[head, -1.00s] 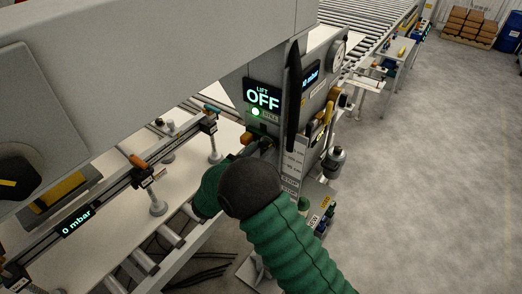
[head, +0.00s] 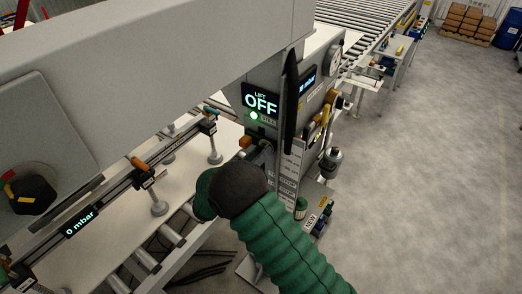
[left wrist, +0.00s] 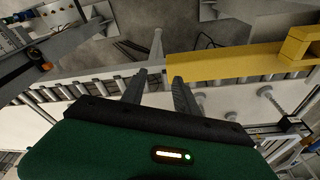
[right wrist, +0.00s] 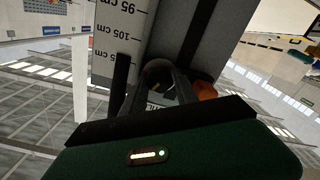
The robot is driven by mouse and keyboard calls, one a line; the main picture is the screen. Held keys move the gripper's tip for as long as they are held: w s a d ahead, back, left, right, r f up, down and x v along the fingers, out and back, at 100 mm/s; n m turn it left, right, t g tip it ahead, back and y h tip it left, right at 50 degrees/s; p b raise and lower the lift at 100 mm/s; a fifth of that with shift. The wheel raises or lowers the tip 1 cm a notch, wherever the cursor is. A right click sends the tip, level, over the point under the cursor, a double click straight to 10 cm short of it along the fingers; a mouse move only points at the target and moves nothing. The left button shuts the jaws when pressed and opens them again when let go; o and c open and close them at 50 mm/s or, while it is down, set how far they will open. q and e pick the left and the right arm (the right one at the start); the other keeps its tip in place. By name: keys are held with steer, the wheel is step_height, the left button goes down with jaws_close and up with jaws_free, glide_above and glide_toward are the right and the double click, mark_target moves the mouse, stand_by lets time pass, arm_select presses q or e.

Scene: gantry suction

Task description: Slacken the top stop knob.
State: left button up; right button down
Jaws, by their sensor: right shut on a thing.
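A dark round knob (right wrist: 158,74) sits on the grey post beside the printed cm scale (right wrist: 122,35) in the right wrist view. My right gripper (right wrist: 152,82) is shut on this knob, one finger on either side. An orange part (right wrist: 205,90) is just right of the fingers. In the head view my right gripper (head: 260,152) reaches the post below the LIFT OFF display (head: 261,100); my own wrist partly hides the fingertips and knob. My left gripper (left wrist: 157,84) shows in the left wrist view, fingers apart and empty, above the roller table's edge.
The large grey beam (head: 140,60) fills the upper left. A rail with suction cups (head: 158,207) runs over the white panel (head: 185,185). A dark upright bar (head: 290,90) stands in front of the post. The floor at right (head: 430,180) is open.

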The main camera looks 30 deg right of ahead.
arm_select(q)
steer(key=shift+r, duration=0.4)
arm_select(e)
steer(key=shift+w+a+n, duration=0.1)
steer(key=shift+a+n, duration=0.1)
steer(key=shift+n, duration=0.5)
arm_select(q)
steer(key=shift+s+p, duration=0.1)
steer(key=shift+p, duration=0.2)
arm_select(e)
steer(key=c, duration=1.3)
jaws_free()
steer(key=o, duration=0.4)
steer(key=shift+a, duration=0.25)
steer(key=shift+c, duration=0.2)
steer(key=shift+a+r, duration=0.1)
steer(key=shift+a, duration=0.15)
arm_select(q)
steer(key=shift+a+r+p, duration=0.25)
steer(key=shift+a+p, duration=0.1)
steer(key=shift+a, duration=0.35)
arm_select(e)
steer(key=v, duration=1.7)
